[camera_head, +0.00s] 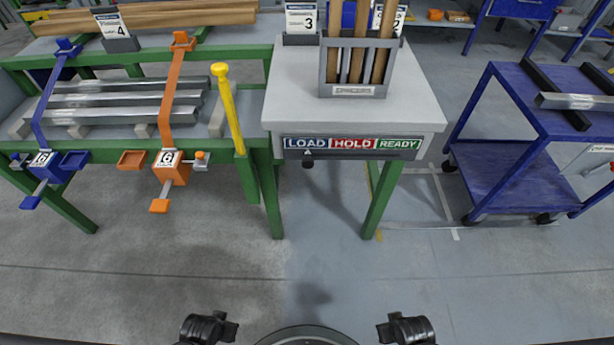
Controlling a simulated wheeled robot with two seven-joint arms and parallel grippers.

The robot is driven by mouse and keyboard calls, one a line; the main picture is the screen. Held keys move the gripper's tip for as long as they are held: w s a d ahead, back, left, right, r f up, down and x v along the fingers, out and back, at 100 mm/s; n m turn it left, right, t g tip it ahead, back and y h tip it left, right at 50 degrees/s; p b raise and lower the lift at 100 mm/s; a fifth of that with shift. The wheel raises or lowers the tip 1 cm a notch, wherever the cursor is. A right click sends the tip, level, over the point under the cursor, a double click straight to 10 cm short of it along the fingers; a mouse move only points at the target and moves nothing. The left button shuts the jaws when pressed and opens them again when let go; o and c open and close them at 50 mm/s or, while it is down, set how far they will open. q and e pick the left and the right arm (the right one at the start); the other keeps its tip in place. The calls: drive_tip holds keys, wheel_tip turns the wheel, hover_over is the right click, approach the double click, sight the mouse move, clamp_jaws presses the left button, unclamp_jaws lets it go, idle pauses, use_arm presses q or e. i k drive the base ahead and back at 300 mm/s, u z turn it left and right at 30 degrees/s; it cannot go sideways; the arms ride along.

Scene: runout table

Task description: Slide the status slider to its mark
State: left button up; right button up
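The status slider (308,163) is a small dark knob with a pale pointer above it. It sits on a dark rail (365,155) along the front edge of the grey table. Above the rail is a label strip with a blue LOAD field (306,143), a red HOLD field (352,143) and a green READY field (398,144), from left to right. The pointer is under about the middle of LOAD. Black parts of my two arms show at the bottom edge, far from the slider. I can make out no gripper fingertips.
The grey table (425,108) bears a holder (352,90) with wooden bars. A rack with metal bars and blue and orange clamps (168,165) stands left, beside a yellow handle (230,115). A blue cart (500,172) stands right. The floor in front is clear.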

sight(308, 163)
drive_tip(key=z, duration=0.05)
drive_tip(key=k, duration=0.5)
drive_tip(key=z, duration=2.15)
drive_tip(key=i, duration=1.4)
drive_tip(key=u, duration=2.15)
